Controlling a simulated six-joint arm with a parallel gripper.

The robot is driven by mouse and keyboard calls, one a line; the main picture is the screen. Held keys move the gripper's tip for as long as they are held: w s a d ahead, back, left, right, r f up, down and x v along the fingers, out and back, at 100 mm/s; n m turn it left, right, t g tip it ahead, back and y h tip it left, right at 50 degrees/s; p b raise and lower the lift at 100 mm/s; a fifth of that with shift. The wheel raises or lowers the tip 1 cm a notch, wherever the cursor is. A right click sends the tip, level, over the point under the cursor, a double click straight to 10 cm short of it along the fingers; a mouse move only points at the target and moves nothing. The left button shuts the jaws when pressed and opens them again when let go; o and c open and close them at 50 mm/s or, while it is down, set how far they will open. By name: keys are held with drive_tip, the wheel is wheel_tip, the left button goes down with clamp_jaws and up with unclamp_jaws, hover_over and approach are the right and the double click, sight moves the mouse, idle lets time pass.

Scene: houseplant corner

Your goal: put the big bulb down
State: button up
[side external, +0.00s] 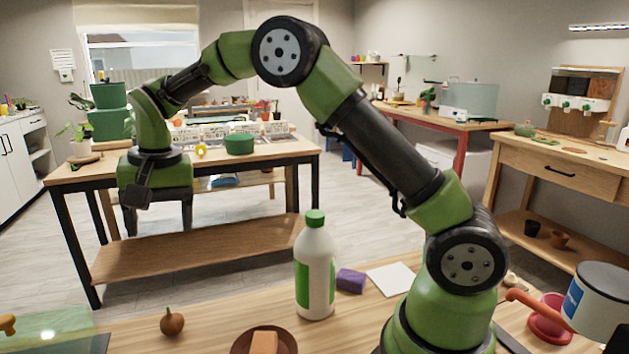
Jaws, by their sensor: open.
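A brown, round bulb with a short pointed tip (172,323) stands upright on the near wooden table, left of the bottle. I cannot tell from this one view whether it is the big bulb, as no other bulb shows clearly for comparison. My gripper (158,215) hangs at the left with its two dark fingers pointing down and spread apart. It is open, and nothing shows between the fingers. It appears above the bulb in the picture, with a clear gap between them. How far it is in depth from the bulb is hard to tell.
A white bottle with a green cap (315,270) stands right of the bulb. A terracotta saucer (240,347) holding an orange block (264,342) lies in front. A purple sponge (350,281), white sheet (390,280) and watering can (600,300) are further right. A greenish transparent panel (60,330) lies left.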

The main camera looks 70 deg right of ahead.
drive_tip(key=s+d+r+n+t+y, duration=0.1)
drive_tip(key=s+r+t, duration=0.1)
drive_tip(key=s+r, duration=0.55)
drive_tip(key=s+r+n+t, duration=0.2)
drive_tip(key=s+r, duration=0.3)
drive_tip(key=s, duration=0.5)
drive_tip(key=s+f+n+t, duration=0.1)
drive_tip(key=s+f+t, duration=0.1)
drive_tip(key=s, duration=0.6)
drive_tip(key=shift+d+f, duration=0.2)
drive_tip(key=shift+f, duration=0.15)
